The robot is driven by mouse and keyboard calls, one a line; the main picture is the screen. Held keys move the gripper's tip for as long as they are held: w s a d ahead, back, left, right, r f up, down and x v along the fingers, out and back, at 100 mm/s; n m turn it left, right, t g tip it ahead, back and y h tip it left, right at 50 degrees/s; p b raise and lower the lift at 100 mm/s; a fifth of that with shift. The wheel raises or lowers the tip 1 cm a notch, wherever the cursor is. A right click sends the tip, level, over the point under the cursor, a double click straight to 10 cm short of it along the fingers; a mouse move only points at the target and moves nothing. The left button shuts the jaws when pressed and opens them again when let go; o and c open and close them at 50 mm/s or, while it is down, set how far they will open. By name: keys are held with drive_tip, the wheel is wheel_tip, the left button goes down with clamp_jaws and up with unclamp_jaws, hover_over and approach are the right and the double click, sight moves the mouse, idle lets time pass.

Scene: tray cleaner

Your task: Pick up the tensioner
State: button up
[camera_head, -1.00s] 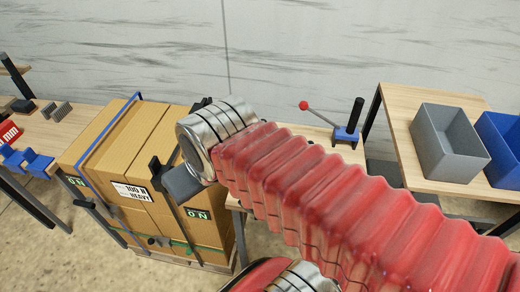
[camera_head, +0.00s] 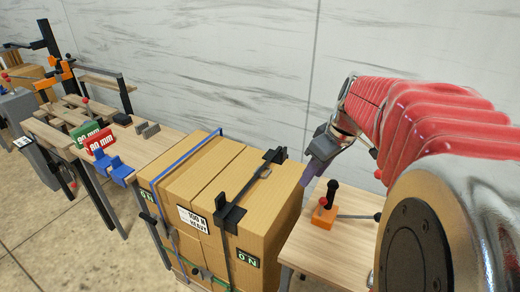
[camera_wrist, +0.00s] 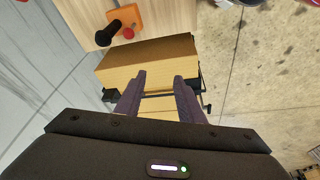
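A hand tool with an orange base (camera_head: 324,217), an upright black handle, a red knob and a side lever stands on the small wooden table right of the boxes; I take it for the tensioner. Its orange base (camera_wrist: 127,18) shows at the top of the wrist view, with the black handle and red knob. My gripper (camera_head: 309,176) is above and left of it, near the top right corner of the boxes. In the wrist view my gripper (camera_wrist: 159,76) has its two dark fingers apart, with nothing held between them.
Strapped cardboard boxes (camera_head: 190,182) stand beside the small table (camera_head: 310,245). Black strap brackets (camera_head: 229,217) stick out from them. A longer workbench (camera_head: 165,140) with blue, red and green pieces is at left. My arm covers the right side.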

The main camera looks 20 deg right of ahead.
drive_tip(key=n+y, duration=0.1)
drive_tip(key=n, duration=0.1)
approach(332, 191)
drive_tip(key=d+r, duration=0.2)
drive_tip(key=shift+s+d+f+t, duration=0.1)
drive_tip(key=shift+s+f+t, duration=0.05)
drive_tip(key=shift+s+t, duration=0.15)
drive_tip(key=shift+x, duration=4.3)
drive_tip(key=shift+f, duration=0.1)
drive_tip(key=shift+x, duration=2.5)
drive_tip(key=shift+c, duration=0.3)
clamp_jaws()
